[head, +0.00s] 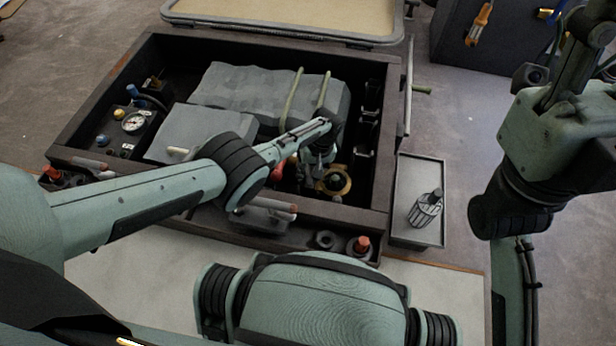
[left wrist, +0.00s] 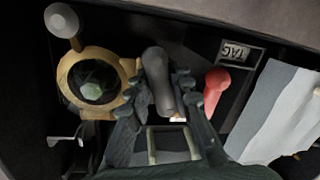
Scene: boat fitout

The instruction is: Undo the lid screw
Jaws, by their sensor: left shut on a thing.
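My left gripper (head: 322,160) reaches down into the right part of the open dark box. In the left wrist view, its fingers (left wrist: 172,98) are shut around a grey, rounded handle (left wrist: 155,70), which looks like the lid screw. The handle stands at the right edge of a round brass fitting (left wrist: 72,62) with a dark opening and a green piece in it. The brass fitting also shows in the head view (head: 336,184). A second grey knob (left wrist: 62,20) sticks out from its upper left. My right gripper (head: 582,45) is high at the right, its fingers unclear.
A red knob (left wrist: 216,82) stands close right of the fingers. The box (head: 75,130) has raised walls around a grey block (head: 205,135) and a gauge (head: 134,121). Right of it, a grey tray (head: 405,195) holds a ribbed cylinder (head: 426,208). A lid (head: 285,18) lies behind.

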